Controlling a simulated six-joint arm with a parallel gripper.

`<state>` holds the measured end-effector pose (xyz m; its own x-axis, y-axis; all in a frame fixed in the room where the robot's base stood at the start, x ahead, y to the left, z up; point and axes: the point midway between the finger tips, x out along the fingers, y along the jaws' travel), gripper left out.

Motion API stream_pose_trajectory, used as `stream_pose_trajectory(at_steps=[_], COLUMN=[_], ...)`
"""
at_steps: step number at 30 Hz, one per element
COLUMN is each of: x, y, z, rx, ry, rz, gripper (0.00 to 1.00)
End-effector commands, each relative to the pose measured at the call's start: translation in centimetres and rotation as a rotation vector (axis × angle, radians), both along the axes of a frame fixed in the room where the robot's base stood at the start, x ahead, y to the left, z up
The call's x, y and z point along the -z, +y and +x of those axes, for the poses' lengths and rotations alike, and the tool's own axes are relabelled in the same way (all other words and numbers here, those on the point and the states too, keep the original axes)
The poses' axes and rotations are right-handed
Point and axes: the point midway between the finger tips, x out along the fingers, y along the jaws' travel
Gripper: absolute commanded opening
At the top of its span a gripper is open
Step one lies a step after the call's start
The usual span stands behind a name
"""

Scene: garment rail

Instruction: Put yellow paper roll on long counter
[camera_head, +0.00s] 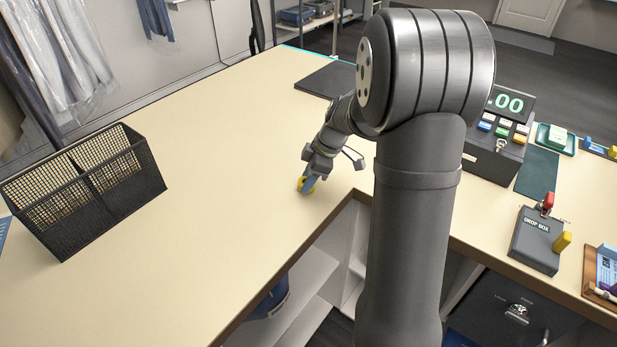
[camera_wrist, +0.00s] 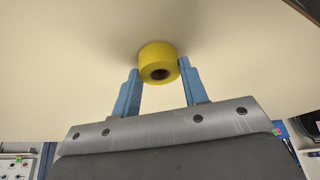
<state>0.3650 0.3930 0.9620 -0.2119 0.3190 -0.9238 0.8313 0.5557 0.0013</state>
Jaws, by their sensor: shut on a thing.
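The yellow paper roll (camera_wrist: 157,56) is between the two blue fingertips of my gripper (camera_wrist: 158,75) in the wrist view, with its dark core hole facing the camera. In the head view the roll (camera_head: 307,184) shows low at my gripper (camera_head: 308,181), partly hidden by the fingers. My gripper is shut on it. The roll is at or just above the cream top of the long counter (camera_head: 215,140), near its inner corner; I cannot tell whether it touches.
A black mesh basket (camera_head: 85,190) stands on the counter at left. A dark flat pad (camera_head: 328,80) lies behind my gripper. A cash register (camera_head: 497,135) and a drop box (camera_head: 536,240) stand at right. The counter between basket and gripper is clear. Open shelves lie below the inner edge.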

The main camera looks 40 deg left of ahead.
Motion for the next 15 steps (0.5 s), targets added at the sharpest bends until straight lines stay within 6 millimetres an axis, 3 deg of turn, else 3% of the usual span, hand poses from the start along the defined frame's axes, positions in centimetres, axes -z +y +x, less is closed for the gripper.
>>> stream_pose_trajectory(at_steps=[2, 3, 6, 15], x=[0.25, 0.30, 0.26, 0.14], y=[-0.01, -0.01, -0.02, 0.00], z=[-0.01, -0.01, -0.01, 0.00], rx=[0.001, 0.000, 0.000, 0.000], ry=[0.001, 0.001, 0.001, 0.000], rz=[-0.001, -0.001, -0.001, 0.000], gripper=[0.18, 0.42, 0.62, 0.62])
